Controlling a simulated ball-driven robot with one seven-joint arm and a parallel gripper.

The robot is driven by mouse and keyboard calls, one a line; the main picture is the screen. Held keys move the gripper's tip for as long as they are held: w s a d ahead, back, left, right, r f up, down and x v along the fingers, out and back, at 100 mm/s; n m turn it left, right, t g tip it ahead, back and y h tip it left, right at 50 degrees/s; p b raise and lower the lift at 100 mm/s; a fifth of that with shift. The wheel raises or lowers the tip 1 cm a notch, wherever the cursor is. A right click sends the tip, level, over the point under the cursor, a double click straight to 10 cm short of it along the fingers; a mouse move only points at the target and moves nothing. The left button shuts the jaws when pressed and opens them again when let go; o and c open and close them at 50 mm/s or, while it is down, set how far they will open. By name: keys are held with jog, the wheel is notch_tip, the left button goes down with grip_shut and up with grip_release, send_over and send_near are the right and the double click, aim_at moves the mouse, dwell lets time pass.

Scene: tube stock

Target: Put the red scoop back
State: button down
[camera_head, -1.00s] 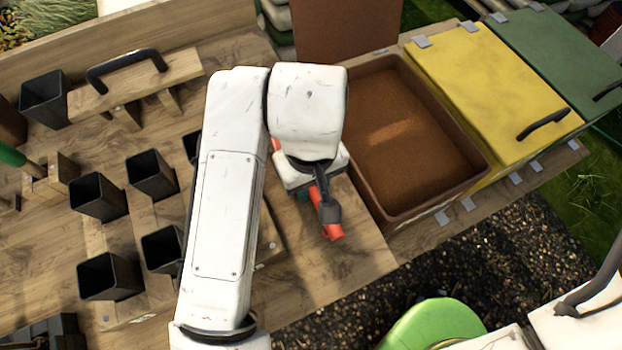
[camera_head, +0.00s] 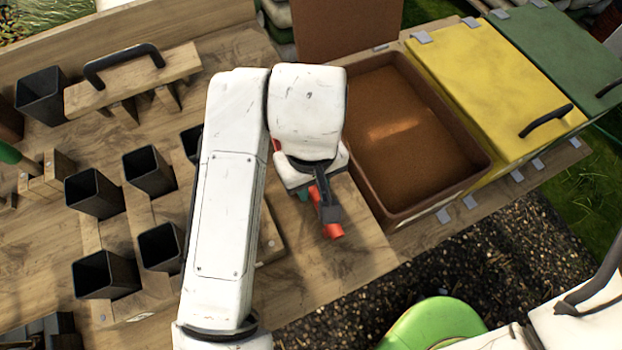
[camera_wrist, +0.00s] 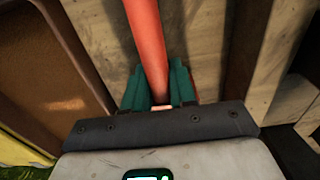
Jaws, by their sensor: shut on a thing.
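The red scoop shows in the head view as a short red handle end (camera_head: 333,229) below my gripper (camera_head: 318,196). In the wrist view the red handle (camera_wrist: 149,40) runs from the top edge down between the teal fingers of my gripper (camera_wrist: 158,88). The gripper is shut on the handle. It is over the wooden bench, just left of the open brown bin. The scoop's bowl is hidden in both views, and I cannot tell whether the scoop touches the bench.
The open bin (camera_head: 362,178) holds brown material. A yellow lidded bin (camera_head: 480,85) and a green one (camera_head: 560,55) stand to its right. Several black square pots stand on the bench at left, near a wooden block with a black handle (camera_head: 125,60). Bare bench lies below my gripper.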

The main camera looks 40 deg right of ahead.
jog(key=c, duration=0.8)
grip_release()
